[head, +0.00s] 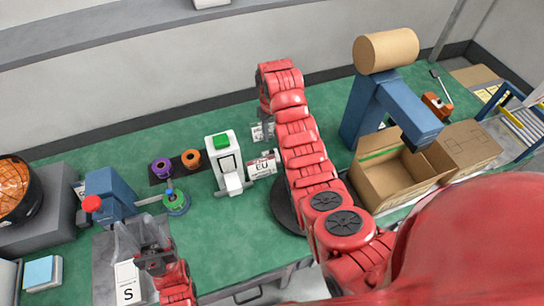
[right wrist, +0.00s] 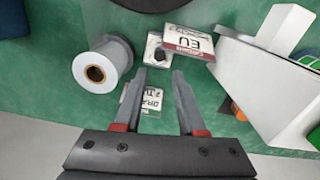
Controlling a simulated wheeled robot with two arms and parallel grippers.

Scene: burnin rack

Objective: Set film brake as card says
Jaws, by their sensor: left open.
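In the right wrist view my right gripper (right wrist: 161,75) is open, its two grey fingers apart. A small printed card (right wrist: 152,100) shows between the fingers, its text only partly legible. Just beyond the fingertips is a small plate with a black knob (right wrist: 157,53). A card marked EU (right wrist: 190,43) lies beside it; the EU card (head: 262,165) also shows in the head view. A white film-like roll (right wrist: 102,63) is left of the fingers. My left gripper (head: 143,236) is open near the front left, above a grey surface.
A white device with a green top (head: 222,155) stands left of my right arm. A blue press-like device with a red knob (head: 105,195), a green disc (head: 176,203) and a white piece marked S (head: 128,283) are left. An open cardboard box (head: 385,180) is right.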

